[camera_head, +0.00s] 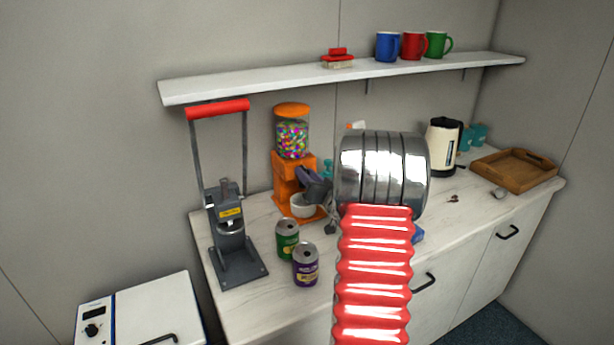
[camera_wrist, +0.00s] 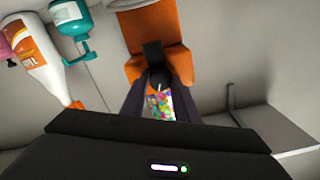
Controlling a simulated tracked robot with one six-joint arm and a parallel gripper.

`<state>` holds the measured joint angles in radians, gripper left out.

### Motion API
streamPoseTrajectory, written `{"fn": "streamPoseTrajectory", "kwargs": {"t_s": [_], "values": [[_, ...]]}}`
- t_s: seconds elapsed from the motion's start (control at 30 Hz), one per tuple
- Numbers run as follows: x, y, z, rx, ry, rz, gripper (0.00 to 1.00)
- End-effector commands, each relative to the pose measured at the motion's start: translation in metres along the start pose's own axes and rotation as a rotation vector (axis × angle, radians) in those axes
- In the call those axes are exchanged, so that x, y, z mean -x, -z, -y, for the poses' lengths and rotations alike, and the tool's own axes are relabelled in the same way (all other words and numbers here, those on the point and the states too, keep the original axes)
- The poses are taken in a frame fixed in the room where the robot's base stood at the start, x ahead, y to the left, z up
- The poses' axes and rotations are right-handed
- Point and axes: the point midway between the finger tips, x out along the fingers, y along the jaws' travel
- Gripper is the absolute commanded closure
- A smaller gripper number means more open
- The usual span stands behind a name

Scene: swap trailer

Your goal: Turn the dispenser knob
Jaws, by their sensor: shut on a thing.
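The dispenser (camera_head: 284,174) is an orange gumball machine with a clear globe of colourful balls (camera_head: 291,138), standing on the counter. In the wrist view, which is upside down, its orange body (camera_wrist: 152,28) is at the top. The black knob (camera_wrist: 154,58) is on its front. My gripper (camera_head: 304,178) reaches the dispenser's front from the right. In the wrist view my gripper (camera_wrist: 159,80) has its two dark fingers on either side of the knob, shut on it. The fingers hide the knob's sides.
A grey press (camera_head: 232,238) with a red handle stands left of the dispenser. A green can (camera_head: 287,240) and a purple can (camera_head: 305,265) stand in front. A shelf (camera_head: 300,79) runs above. My arm hides part of the counter. Bottles (camera_wrist: 36,58) stand beside the dispenser.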

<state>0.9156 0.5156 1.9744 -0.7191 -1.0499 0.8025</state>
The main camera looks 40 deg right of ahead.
Motion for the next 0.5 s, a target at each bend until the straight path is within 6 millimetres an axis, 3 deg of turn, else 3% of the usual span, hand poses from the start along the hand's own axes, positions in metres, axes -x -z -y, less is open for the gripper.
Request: {"fn": "streamPoseTrajectory", "kwargs": {"t_s": [0.5], "values": [[0.0003,-0.0003,-0.0022,-0.288,-0.003,0.0,0.95]]}}
